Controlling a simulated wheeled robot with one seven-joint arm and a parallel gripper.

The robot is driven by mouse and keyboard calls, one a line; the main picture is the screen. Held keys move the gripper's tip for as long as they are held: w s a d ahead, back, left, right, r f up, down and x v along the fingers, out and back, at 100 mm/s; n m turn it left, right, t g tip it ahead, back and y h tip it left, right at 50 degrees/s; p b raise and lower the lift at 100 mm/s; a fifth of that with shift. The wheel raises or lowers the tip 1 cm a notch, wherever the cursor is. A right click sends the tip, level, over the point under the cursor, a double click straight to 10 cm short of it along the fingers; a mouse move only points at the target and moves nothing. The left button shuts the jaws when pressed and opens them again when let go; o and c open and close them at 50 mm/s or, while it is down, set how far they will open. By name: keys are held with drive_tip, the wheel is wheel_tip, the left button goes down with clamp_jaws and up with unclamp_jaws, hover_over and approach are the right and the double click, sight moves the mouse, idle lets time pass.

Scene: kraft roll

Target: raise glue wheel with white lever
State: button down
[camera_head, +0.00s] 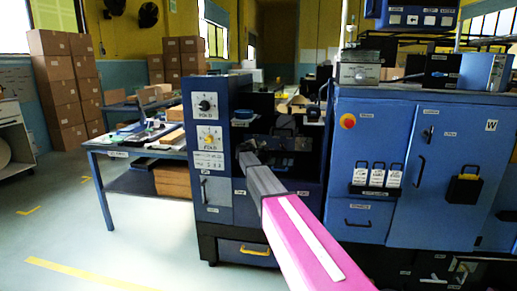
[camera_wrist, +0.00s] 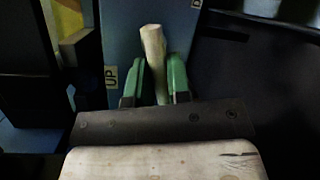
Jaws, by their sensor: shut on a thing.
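The white lever (camera_wrist: 152,42) stands out from a blue panel in the wrist view, with its rounded cream end pointing up in the picture. My gripper (camera_wrist: 158,72) has its green fingers on either side of the lever and is shut on it. An "UP" label (camera_wrist: 111,77) is left of the lever, and a partly cut-off label starting with "D" is at the top right. In the head view my arm reaches the front of the blue machine (camera_head: 221,100), and the lever is hidden there. I cannot make out the glue wheel.
A blue cabinet (camera_head: 455,135) with handles stands to the right of the machine. A blue table (camera_head: 105,153) with loose items is on the left. Stacked cardboard boxes (camera_head: 57,85) stand behind it. The floor at the front left is clear.

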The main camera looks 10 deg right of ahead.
drive_tip(key=m, duration=0.1)
drive_tip(key=r+m+y, duration=0.1)
drive_tip(key=m, duration=0.2)
drive_tip(key=shift+r+m+g+y, duration=0.3)
drive_tip(key=shift+g+y, duration=0.1)
drive_tip(key=m, duration=0.1)
drive_tip(key=m+y, duration=0.1)
drive_tip(key=r+m+y, duration=0.1)
drive_tip(key=shift+s+d+m, duration=0.15)
drive_tip(key=shift+d+m, duration=0.15)
drive_tip(key=shift+r, duration=0.1)
drive_tip(key=c, duration=1.1)
unclamp_jaws()
drive_tip(key=v, duration=1)
drive_tip(key=shift+s+r, duration=0.1)
drive_tip(key=shift+s, duration=0.25)
